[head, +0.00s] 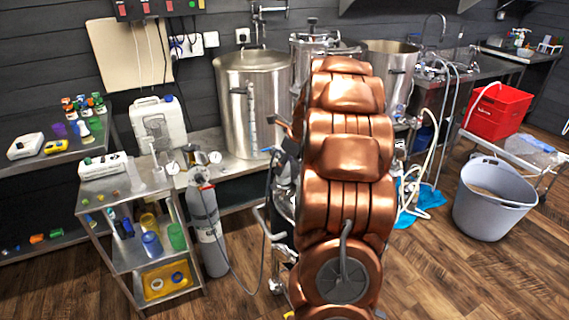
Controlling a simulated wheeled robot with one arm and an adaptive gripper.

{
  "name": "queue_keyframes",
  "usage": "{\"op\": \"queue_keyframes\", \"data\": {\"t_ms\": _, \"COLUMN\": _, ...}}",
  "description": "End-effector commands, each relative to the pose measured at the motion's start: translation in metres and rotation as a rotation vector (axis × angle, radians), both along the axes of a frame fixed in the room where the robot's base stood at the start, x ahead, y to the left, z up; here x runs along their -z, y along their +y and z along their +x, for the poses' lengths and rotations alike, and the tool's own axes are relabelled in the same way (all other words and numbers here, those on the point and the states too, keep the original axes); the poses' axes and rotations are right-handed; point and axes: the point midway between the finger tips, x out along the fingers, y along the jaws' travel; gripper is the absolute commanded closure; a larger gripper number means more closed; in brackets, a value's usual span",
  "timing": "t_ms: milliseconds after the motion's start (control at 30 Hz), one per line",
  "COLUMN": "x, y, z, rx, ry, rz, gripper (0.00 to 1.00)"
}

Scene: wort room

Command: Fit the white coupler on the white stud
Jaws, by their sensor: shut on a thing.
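My copper arm fills the middle of the head view, and my gripper is hidden behind it or out of the picture. I cannot make out the white coupler. I also cannot pick out the white stud with certainty. A white block (103,165) with small coloured parts on it lies on the top of a small steel cart (124,190) at the left. Another white block (25,146) lies on the bench behind the cart, beside a yellow block (56,147).
A white jerrycan (158,124) and a steel kettle (252,90) stand on the bench. A grey gas cylinder (209,230) stands right of the cart. A grey tub (495,205) and a red crate (497,110) are at the right. Wooden floor shows free between my arm and the tub.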

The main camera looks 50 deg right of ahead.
Motion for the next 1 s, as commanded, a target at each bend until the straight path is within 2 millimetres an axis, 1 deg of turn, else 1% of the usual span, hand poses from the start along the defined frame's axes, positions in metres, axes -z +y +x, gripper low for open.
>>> {"op": "queue_keyframes", "data": {"t_ms": 233, "x": 0.004, "y": 0.000, "z": 0.000, "rx": 0.000, "ry": 0.000, "rz": 0.001, "gripper": 0.93}}
{"op": "queue_keyframes", "data": {"t_ms": 267, "x": 0.004, "y": 0.000, "z": 0.000, "rx": 0.000, "ry": 0.000, "rz": 0.001, "gripper": 0.55}}
{"op": "queue_keyframes", "data": {"t_ms": 333, "x": 0.004, "y": 0.000, "z": 0.000, "rx": 0.000, "ry": 0.000, "rz": 0.000, "gripper": 0.48}}
{"op": "queue_keyframes", "data": {"t_ms": 367, "x": 0.004, "y": 0.000, "z": 0.000, "rx": 0.000, "ry": 0.000, "rz": 0.000, "gripper": 0.47}}
{"op": "queue_keyframes", "data": {"t_ms": 700, "x": 0.002, "y": 0.000, "z": 0.000, "rx": 0.000, "ry": 0.000, "rz": 0.000, "gripper": 0.47}}
{"op": "queue_keyframes", "data": {"t_ms": 1000, "x": -0.014, "y": -0.002, "z": -0.007, "rx": 0.002, "ry": 0.000, "rz": -0.001, "gripper": 0.47}}
